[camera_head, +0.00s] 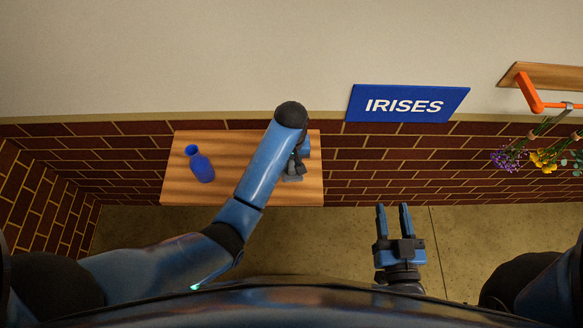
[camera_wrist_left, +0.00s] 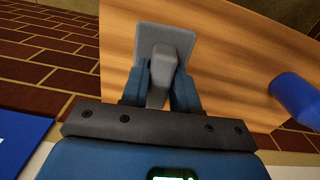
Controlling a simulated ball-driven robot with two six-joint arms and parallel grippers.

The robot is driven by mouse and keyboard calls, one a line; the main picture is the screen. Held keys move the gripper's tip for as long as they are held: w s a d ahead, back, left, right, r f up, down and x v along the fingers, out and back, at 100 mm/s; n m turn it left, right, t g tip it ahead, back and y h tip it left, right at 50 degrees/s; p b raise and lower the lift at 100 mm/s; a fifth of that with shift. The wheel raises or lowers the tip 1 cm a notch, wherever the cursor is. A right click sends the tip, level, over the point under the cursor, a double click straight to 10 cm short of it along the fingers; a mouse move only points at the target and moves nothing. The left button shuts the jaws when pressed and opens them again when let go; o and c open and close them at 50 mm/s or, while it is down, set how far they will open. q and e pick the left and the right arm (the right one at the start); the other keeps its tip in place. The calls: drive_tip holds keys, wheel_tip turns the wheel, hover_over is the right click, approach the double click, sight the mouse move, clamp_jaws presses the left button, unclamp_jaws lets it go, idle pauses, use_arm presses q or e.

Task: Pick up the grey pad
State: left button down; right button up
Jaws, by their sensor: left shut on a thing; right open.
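The grey pad (camera_wrist_left: 165,34) is a flat, rounded plate with a thick grey grip. In the left wrist view my left gripper (camera_wrist_left: 161,78) is shut on that grip, with a blue finger on each side. In the head view the pad (camera_head: 292,178) shows just below my left gripper (camera_head: 299,160), partly hidden by my left arm. It is over the right part of the wooden table; I cannot tell whether it touches the top. My right gripper (camera_head: 393,212) is open and empty, over the floor to the right of the table.
A blue vase (camera_head: 201,166) stands on the left part of the wooden table (camera_head: 232,185). A blue IRISES sign (camera_head: 408,103) is on the wall. At the right, flowers (camera_head: 545,158) hang by an orange holder (camera_head: 529,92). The table between vase and arm is clear.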

sight(292, 161)
use_arm(q)
wheel_tip(292, 161, up, 5)
drive_tip(key=shift+f, duration=0.1)
wheel_tip(292, 161, up, 9)
drive_tip(key=p, duration=0.8)
drive_tip(key=shift+p, duration=0.3)
drive_tip(key=c, duration=1.5)
unclamp_jaws()
drive_tip(key=shift+c, duration=1.4)
drive_tip(key=shift+f, duration=0.1)
